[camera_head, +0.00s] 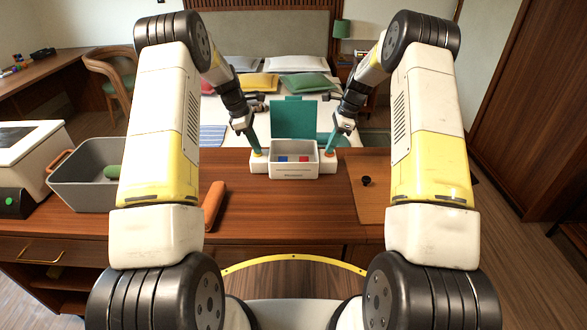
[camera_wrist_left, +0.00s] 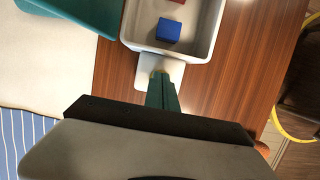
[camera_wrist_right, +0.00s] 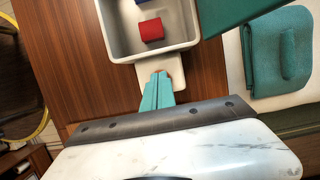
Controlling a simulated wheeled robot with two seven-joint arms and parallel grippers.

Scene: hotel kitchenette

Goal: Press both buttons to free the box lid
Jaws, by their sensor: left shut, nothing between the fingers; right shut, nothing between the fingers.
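A white box (camera_head: 294,173) stands on the wooden counter. Its teal lid (camera_head: 293,110) is raised open behind it; it also shows in the left wrist view (camera_wrist_left: 75,15) and right wrist view (camera_wrist_right: 230,12). A blue cube (camera_wrist_left: 168,30) and a red cube (camera_wrist_right: 151,29) lie inside. A yellowish button (camera_head: 258,154) is on the left side pad (camera_wrist_left: 175,75), and a red button (camera_head: 329,155) is on the right side pad (camera_wrist_right: 152,67). My left gripper (camera_head: 256,150) is shut, fingertips down on the left button. My right gripper (camera_head: 330,150) is shut, fingertips down on the right button. The fingertips partly hide both buttons.
A grey bin (camera_head: 85,185) with a green item stands left on the counter, beside a white appliance (camera_head: 25,155). An orange cylinder (camera_head: 214,205) lies near the front. A brown mat (camera_head: 365,190) with a small dark object (camera_head: 366,181) is at right. A bed lies behind.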

